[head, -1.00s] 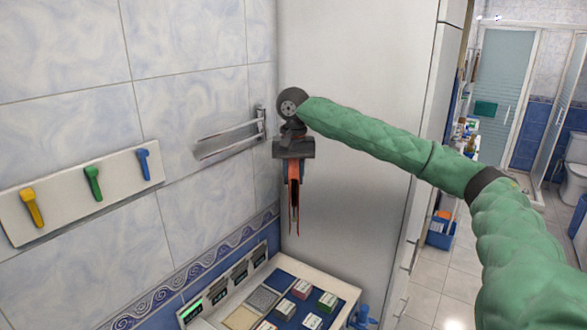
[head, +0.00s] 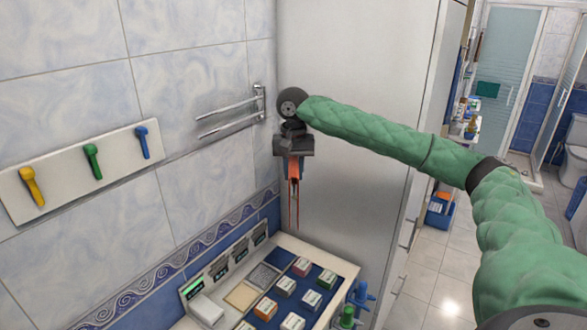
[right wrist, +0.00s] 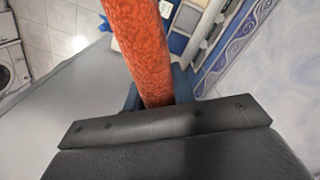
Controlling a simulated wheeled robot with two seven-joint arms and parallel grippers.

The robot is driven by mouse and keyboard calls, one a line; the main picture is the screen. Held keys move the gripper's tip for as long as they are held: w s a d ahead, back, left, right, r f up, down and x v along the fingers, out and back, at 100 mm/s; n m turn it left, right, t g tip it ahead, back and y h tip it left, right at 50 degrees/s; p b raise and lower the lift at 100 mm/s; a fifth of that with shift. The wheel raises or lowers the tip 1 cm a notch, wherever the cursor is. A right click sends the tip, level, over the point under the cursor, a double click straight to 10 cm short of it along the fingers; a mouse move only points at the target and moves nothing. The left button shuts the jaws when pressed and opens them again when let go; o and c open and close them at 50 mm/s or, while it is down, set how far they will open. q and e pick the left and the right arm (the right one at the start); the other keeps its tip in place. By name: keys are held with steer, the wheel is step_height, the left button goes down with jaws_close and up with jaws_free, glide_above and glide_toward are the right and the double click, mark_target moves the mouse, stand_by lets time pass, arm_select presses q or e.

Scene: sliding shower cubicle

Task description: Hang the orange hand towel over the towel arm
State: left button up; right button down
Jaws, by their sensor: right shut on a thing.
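The orange hand towel (head: 294,200) hangs down, folded and seen nearly edge-on, from my right gripper (head: 293,172). It also shows in the right wrist view (right wrist: 140,45) as an orange strip running away from the jaws. My right gripper is shut on it and points down. The towel arm (head: 228,117), two thin metal bars on a wall bracket, sticks out from the tiled wall to the left of the gripper. Towel and gripper are apart from it. The gripper's body is about level with the bars, and the towel hangs below that. My left gripper is not in view.
A board with yellow, green and blue hooks (head: 88,165) is on the wall at left. A counter (head: 340,268) below carries several small coloured boxes on a blue mat. A tall pale cabinet panel (head: 350,90) stands close behind the gripper.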

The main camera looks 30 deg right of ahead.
steer(key=c, duration=1.1)
jaws_free()
